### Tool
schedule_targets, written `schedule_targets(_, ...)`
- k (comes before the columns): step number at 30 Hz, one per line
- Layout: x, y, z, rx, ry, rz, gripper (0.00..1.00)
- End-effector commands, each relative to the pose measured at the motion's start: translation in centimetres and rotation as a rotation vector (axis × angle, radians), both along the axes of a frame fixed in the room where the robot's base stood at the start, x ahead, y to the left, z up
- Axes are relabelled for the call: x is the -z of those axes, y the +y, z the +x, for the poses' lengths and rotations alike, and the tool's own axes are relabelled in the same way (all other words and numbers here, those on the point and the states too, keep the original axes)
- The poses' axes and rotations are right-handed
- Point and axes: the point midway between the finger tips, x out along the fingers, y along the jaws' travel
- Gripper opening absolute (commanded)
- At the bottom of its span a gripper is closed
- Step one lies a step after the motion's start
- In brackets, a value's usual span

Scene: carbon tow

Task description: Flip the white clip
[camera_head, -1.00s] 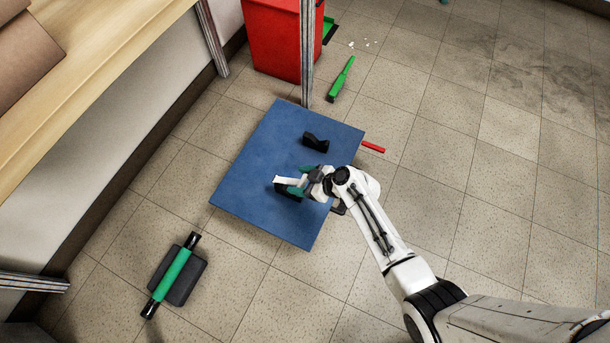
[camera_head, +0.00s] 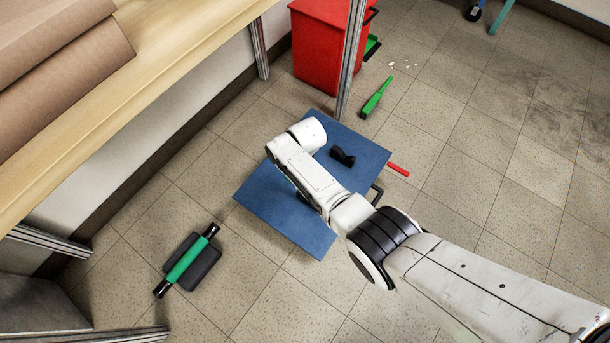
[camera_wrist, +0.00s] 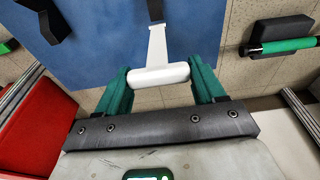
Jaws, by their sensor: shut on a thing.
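The white clip (camera_wrist: 158,50) shows in the wrist view as a T shape, with a narrow stem and a wide rounded bar. My gripper (camera_wrist: 160,78) has green fingers on both ends of the bar and is shut on it. The stem's far end meets a dark strip (camera_wrist: 155,9) over the blue board (camera_wrist: 104,38). In the head view, my arm hides the gripper and clip. A small dark part beside my arm (camera_head: 302,196) is too covered to identify.
A black block (camera_head: 342,157) sits on the blue board (camera_head: 268,205). A red bar (camera_head: 398,169) and green-handled tool (camera_head: 376,97) lie on the floor at right. A red bin (camera_head: 326,45) and metal post (camera_head: 352,60) stand behind. A green-handled roller (camera_head: 187,260) lies at left.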

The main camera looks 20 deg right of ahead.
Motion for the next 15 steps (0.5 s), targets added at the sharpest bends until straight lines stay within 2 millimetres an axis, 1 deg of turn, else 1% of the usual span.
schedule_targets(1, 0.4, 0.3, 0.5, 0.0, -0.007, 0.004, 0.14)
schedule_targets(6, 0.4, 1.0, 1.4, 0.0, -0.009, 0.005, 0.14)
schedule_targets(15, 0.5, 1.5, 2.1, 0.001, -0.007, 0.007, 0.13)
